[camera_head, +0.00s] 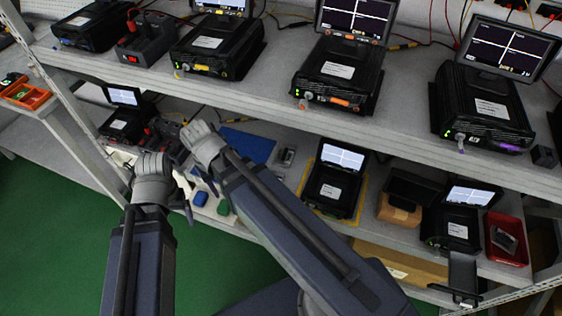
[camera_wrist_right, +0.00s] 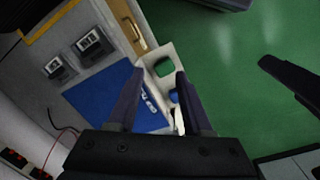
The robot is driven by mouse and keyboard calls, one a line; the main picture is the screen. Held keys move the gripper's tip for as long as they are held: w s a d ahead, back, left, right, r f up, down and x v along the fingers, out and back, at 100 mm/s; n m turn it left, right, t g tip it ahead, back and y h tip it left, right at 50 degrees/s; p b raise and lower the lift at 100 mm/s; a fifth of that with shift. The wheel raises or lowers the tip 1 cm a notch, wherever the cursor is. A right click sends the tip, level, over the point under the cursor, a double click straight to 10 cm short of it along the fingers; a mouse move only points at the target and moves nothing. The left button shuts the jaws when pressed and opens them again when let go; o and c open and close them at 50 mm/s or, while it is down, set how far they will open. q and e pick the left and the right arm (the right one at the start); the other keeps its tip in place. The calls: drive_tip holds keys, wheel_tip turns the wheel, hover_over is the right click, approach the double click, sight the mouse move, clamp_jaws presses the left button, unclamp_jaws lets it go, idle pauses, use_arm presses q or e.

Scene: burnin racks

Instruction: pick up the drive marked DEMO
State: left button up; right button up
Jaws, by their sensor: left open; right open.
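No DEMO marking can be read in either view, so I cannot tell which thing is the marked drive. Two small dark boxes with pale tops (camera_wrist_right: 93,44) (camera_wrist_right: 57,67) lie beside the blue mat (camera_wrist_right: 88,97) in the right wrist view. One such small box (camera_head: 287,157) shows beside the blue mat (camera_head: 248,145) on the lower shelf in the head view. My right gripper (camera_wrist_right: 158,80) is open and empty, above the blue mat's edge and a pale bin. My left gripper (camera_head: 155,182) is open in front of the lower shelf; its fingertips are partly hidden.
Black test units with screens stand on the upper shelf (camera_head: 408,110) and lower shelf. A pale bin (camera_wrist_right: 168,52) holds green and blue items. A red bin (camera_head: 507,240) stands at lower right, an orange tray (camera_head: 28,95) at far left. The green floor (camera_head: 60,230) is clear.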

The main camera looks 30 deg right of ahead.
drive_tip(key=w+d+f+m+b, duration=0.2)
drive_tip(key=w+d+f+b, duration=0.1)
drive_tip(key=w+d+f, duration=0.15)
drive_tip(key=m+y+b, duration=0.1)
drive_tip(key=m+b, duration=0.3)
drive_tip(key=m, duration=0.5)
hover_over(285, 153)
drive_tip(key=shift+w+a+f, duration=0.15)
drive_tip(key=shift+w+f, duration=0.05)
drive_tip(key=shift+f, duration=0.85)
drive_tip(key=shift+w+a+f, duration=0.1)
drive_tip(key=shift+w+f, duration=0.05)
drive_tip(key=shift+f, duration=0.85)
drive_tip(key=f+b, duration=0.4)
drive_tip(key=f, duration=0.1)
drive_tip(key=shift+s+d+f+b, duration=0.1)
drive_tip(key=shift+s+d+b, duration=0.15)
drive_tip(key=shift+b, duration=0.1)
use_arm(q)
wheel_tip(285, 153, down, 14)
drive_tip(key=shift+r, duration=0.25)
drive_tip(key=shift+s, duration=0.1)
use_arm(e)
clamp_jaws()
